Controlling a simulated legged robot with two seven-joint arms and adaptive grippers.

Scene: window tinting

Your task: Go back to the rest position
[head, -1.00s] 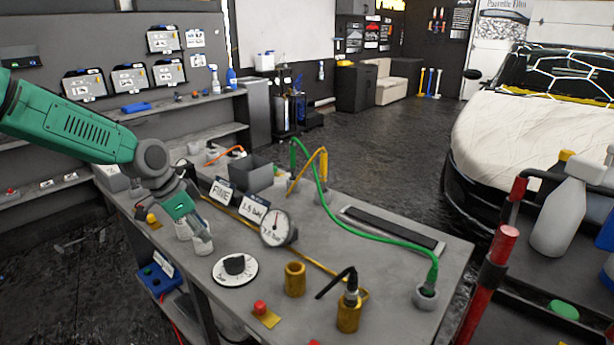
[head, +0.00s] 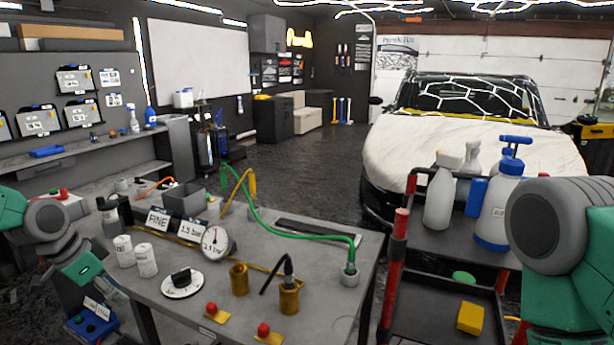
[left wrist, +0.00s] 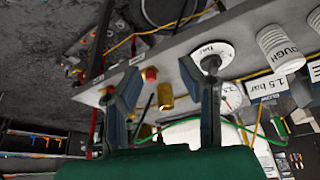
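My left gripper (head: 112,292) is at the left edge of the grey workbench (head: 215,318), low in the head view and partly cut off by the bench edge and my arm. In the left wrist view its two fingers (left wrist: 163,95) stand apart with nothing held between them. The bench with its gauge, dial and brass pieces shows beyond the fingers. My right arm (head: 560,235) comes in at the right edge of the head view; its gripper is out of sight.
On the bench stand a round gauge (head: 215,242), a dial (head: 182,284), white cups (head: 146,260), brass holders (head: 289,297) and a green hose (head: 290,226). A cart with spray bottles (head: 440,200) is at the right. The floor (head: 300,165) behind the bench is clear.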

